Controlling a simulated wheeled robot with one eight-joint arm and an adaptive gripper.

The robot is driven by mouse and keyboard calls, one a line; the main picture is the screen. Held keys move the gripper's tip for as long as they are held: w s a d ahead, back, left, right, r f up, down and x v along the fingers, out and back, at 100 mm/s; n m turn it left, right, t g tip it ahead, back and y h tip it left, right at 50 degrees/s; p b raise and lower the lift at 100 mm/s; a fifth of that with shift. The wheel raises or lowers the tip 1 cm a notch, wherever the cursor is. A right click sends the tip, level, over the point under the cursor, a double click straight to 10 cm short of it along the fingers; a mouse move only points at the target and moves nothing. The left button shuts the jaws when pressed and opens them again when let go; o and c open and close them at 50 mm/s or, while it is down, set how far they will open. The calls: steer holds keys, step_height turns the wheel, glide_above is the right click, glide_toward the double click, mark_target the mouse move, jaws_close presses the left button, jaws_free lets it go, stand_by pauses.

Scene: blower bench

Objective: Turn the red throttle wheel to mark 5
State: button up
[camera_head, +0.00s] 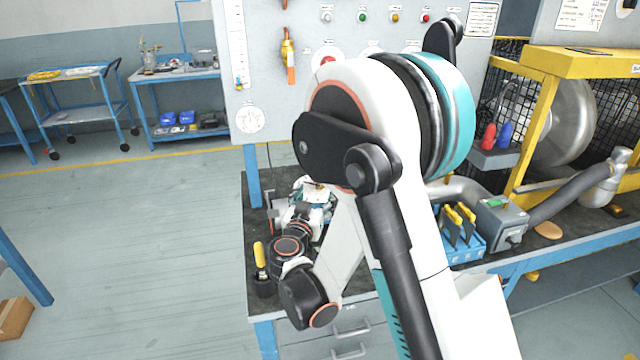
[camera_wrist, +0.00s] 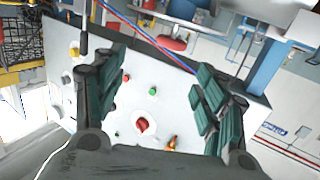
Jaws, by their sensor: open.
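A red knob on a round white plate (camera_wrist: 143,125) is on the light panel in the wrist view. In the head view a red part (camera_head: 330,56) shows on the panel, mostly hidden by my arm. I cannot read any marks, nor tell for sure that this is the throttle wheel. My gripper (camera_wrist: 158,76) is open and empty, its two teal-padded fingers spread wide in front of the panel. The knob appears between the fingers in the picture, apart from them. In the head view my gripper end (camera_head: 316,190) is low over the bench, partly hidden by my arm.
An orange-handled valve (camera_head: 290,60) hangs left of the red part. A white dial (camera_head: 250,119) is at the panel's lower left. A blue rack (camera_head: 466,246) with yellow handles, a grey box (camera_head: 502,222) and a yellow frame (camera_head: 545,110) stand right. A yellow-handled tool (camera_head: 259,256) stands at the bench's left.

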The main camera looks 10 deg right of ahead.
steer(key=shift+t, duration=0.5)
steer(key=b+x, duration=0.1)
steer(key=x, duration=0.3)
steer(key=a+f+b+x, duration=0.1)
steer(key=x, duration=0.3)
steer(key=f+b+x, duration=0.1)
steer(key=b+x, duration=0.1)
steer(key=x, duration=0.3)
steer(key=shift+w+a+f, duration=0.2)
steer(key=shift+w, duration=0.15)
steer(key=c, duration=1.1)
